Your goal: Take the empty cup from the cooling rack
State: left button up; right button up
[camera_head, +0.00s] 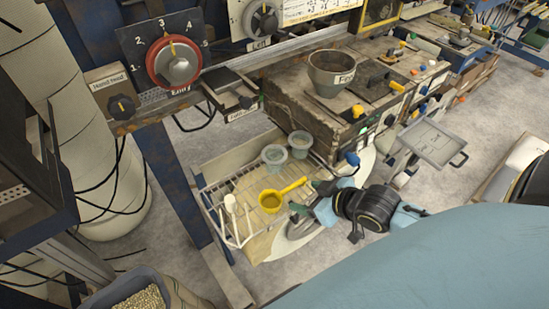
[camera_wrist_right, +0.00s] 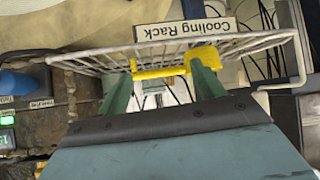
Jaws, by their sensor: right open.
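A yellow cup with a long handle (camera_head: 271,201) sits on the wire cooling rack (camera_head: 217,188). Its bowl looks empty in the head view. Two grey-green cups, one (camera_head: 274,156) and another (camera_head: 300,141), stand at the back of the rack; their contents are unclear. My right gripper (camera_head: 303,198) is open at the rack's right side, close to the yellow handle. In the right wrist view its green fingers (camera_wrist_right: 162,66) reach toward a yellow part (camera_wrist_right: 173,65) in front of the "Cooling Rack" label (camera_wrist_right: 187,38); contact is unclear. My left gripper is not in view.
White utensils (camera_head: 232,209) lie at the rack's left. A wooden drawer unit (camera_head: 320,118) with a labelled grey pot (camera_head: 332,72) stands behind right. A tray stand (camera_head: 432,143) is at the right. A bin of pellets (camera_head: 140,299) is at lower left.

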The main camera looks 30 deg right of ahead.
jog(key=w+d+r+t+y, duration=0.2)
jog(key=w+d+r+t, duration=0.15)
jog(key=r, duration=0.25)
send_near(268, 152)
jog(key=shift+n+g, duration=0.25)
jog(key=shift+n, duration=0.05)
jog(key=x, duration=0.8)
jog(key=shift+r, duration=0.25)
jog(key=c, duration=0.6)
